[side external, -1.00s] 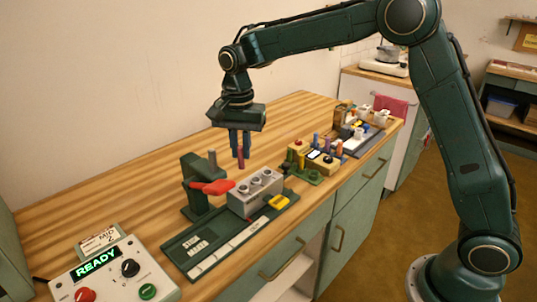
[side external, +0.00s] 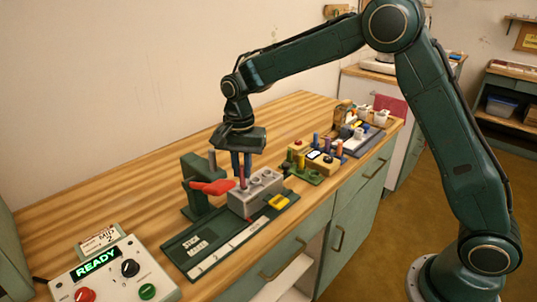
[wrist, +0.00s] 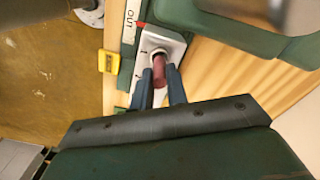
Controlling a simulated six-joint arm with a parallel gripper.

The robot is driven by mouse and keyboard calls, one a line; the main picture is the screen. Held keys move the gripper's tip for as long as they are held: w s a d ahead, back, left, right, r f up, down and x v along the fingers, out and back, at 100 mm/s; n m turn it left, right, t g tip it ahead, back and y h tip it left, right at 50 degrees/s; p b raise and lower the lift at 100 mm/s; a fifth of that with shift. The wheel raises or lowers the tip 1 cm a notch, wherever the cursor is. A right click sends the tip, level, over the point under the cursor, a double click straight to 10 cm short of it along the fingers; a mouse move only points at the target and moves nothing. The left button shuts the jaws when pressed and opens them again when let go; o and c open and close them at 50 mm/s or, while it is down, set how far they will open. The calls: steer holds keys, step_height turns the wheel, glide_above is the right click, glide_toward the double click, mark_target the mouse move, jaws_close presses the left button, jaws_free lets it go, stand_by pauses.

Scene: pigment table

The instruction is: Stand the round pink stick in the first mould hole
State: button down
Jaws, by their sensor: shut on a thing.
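My gripper (side external: 241,167) is shut on the round pink stick (side external: 242,183), which hangs upright below the fingers. In the wrist view, the pink stick (wrist: 159,75) shows between the two blue fingers (wrist: 161,88). The grey mould block (side external: 258,202) has a row of round holes in its top. The stick's lower end is at the hole nearest the red lever. The wrist view shows that end at the ringed hole marked 1 on the mould (wrist: 174,46). I cannot tell how far, if at all, it is inside.
The press (side external: 200,196) with its red lever (side external: 212,187) stands close on the left. A yellow piece (side external: 279,202) sits at the mould's front. A control box (side external: 115,275) reads READY. Racks with several coloured sticks (side external: 318,160) stand at the right. The bench behind is clear.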

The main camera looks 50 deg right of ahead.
steer(key=shift+f, duration=1.4)
steer(key=c, duration=1.3)
jaws_free()
step_height(320, 180, up, 13)
steer(key=shift+f, duration=0.1)
steer(key=shift+r, duration=0.5)
